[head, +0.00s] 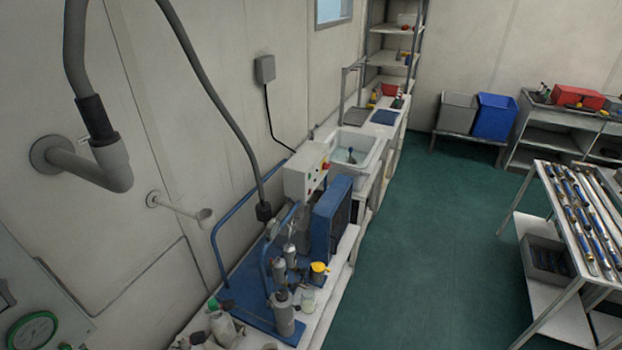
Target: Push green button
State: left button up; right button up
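A white control box (300,181) stands at the middle of the head view, against the wall, above a blue-framed machine (331,220). A small red and yellow control (326,166) shows on the box's right-hand face. Other small marks sit on that face, but they are too small for me to make out a green button among them. Neither of my grippers is in view.
A sink (355,153) lies just behind the box. A thick grey hose (215,97) hangs in front of the wall. A green-ringed gauge (32,332) is at lower left. A cart with tubes (545,168) stands at right. The green floor (430,220) between is clear.

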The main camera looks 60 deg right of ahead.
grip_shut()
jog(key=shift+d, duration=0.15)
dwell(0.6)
